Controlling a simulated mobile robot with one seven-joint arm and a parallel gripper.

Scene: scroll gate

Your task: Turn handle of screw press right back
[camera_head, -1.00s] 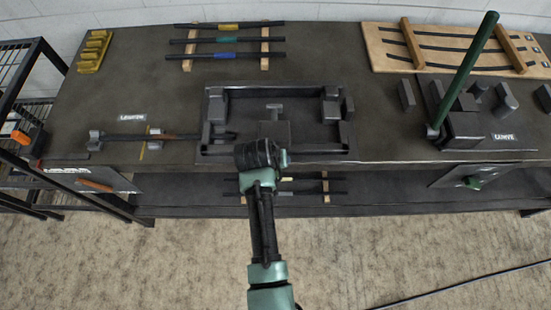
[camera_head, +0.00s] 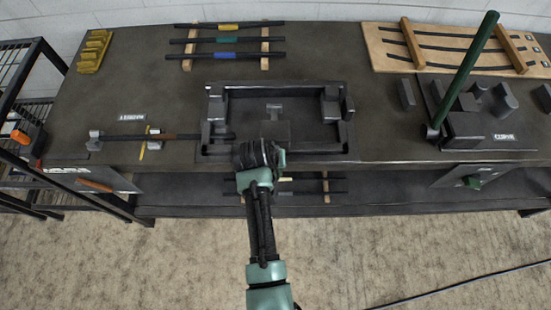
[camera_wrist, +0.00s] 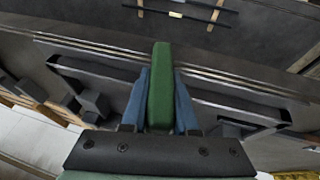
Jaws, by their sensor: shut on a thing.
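My gripper (camera_head: 258,157) is at the front edge of the workbench, just in front of the middle frame of the screw press (camera_head: 318,150). In the wrist view my gripper (camera_wrist: 161,88) has its two blue-grey fingers closed on either side of a green handle (camera_wrist: 161,58). The handle's end sticks out past the fingertips. In the head view my wrist hides most of the handle and the fingers. A grey T-shaped piece (camera_head: 274,108) stands inside the frame.
A long green lever (camera_head: 465,70) slants up at the right station. A dark rod (camera_head: 140,137) lies in holders at left. Coloured-band rods (camera_head: 227,42) lie on wooden strips at the back. A black shelf rack (camera_head: 28,75) stands at left. The floor in front is mostly clear.

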